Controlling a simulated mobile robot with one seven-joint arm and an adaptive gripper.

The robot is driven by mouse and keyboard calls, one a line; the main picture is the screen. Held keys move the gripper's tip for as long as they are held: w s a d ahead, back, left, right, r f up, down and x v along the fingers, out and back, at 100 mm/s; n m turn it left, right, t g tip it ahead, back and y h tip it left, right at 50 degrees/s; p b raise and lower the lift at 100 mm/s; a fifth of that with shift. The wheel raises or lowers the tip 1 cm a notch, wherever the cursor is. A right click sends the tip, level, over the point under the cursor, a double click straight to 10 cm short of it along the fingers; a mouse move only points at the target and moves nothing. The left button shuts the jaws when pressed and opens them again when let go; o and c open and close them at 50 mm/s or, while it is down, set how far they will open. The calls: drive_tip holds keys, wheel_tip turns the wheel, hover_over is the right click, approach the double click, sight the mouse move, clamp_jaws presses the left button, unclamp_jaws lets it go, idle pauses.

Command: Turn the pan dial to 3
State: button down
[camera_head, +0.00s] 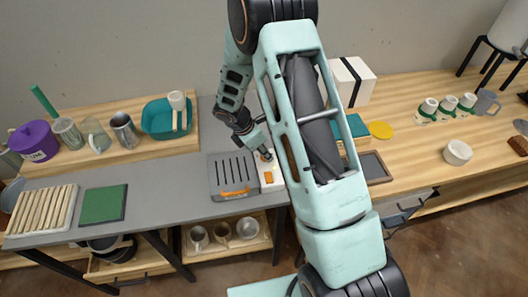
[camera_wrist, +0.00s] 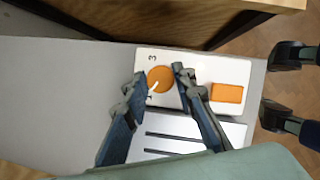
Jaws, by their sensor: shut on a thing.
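The pan dial (camera_wrist: 161,79) is a round orange knob on a white panel (camera_wrist: 205,70) in the wrist view. A 3 is printed beside it toward the panel's upper left edge. Its white pointer line aims down and left, away from the 3, toward another mark that is partly hidden by a finger. My gripper (camera_wrist: 158,74) has one finger on each side of the dial and is shut on it. In the head view my gripper (camera_head: 264,153) is over the white panel (camera_head: 280,186), and the dial is mostly hidden there.
An orange rectangular button (camera_wrist: 227,93) sits on the panel close to my right finger. A grey slotted box (camera_head: 226,167) with an orange handle stands beside the panel. A teal basin (camera_head: 158,120) and cups stand at the left.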

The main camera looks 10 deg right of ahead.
drive_tip(key=m+g+b, duration=0.1)
drive_tip(key=m, duration=0.2)
drive_tip(key=m+g+b, duration=0.1)
drive_tip(key=m, duration=0.2)
drive_tip(key=shift+w+f, duration=0.1)
drive_tip(key=shift+w, duration=0.1)
drive_tip(key=m+g+b, duration=0.1)
drive_tip(key=m, duration=0.1)
drive_tip(key=m+g+b, duration=0.1)
drive_tip(key=m, duration=0.2)
drive_tip(key=shift+w+m+y+b, duration=0.15)
drive_tip(key=shift+m+y+b, duration=0.15)
drive_tip(key=shift+b, duration=0.05)
drive_tip(key=m, duration=0.2)
drive_tip(key=m+g+y+b, duration=0.1)
drive_tip(key=m, duration=0.1)
drive_tip(key=m+y+b, duration=0.1)
drive_tip(key=m, duration=0.1)
drive_tip(key=shift+d+g, duration=0.25)
drive_tip(key=shift+g, duration=0.15)
drive_tip(key=m+y, duration=0.1)
drive_tip(key=m, duration=0.2)
drive_tip(key=m+y, duration=0.1)
drive_tip(key=m, duration=0.2)
drive_tip(key=shift+d+b, duration=0.1)
drive_tip(key=shift+b, duration=0.25)
drive_tip(key=c, duration=1.6)
unclamp_jaws()
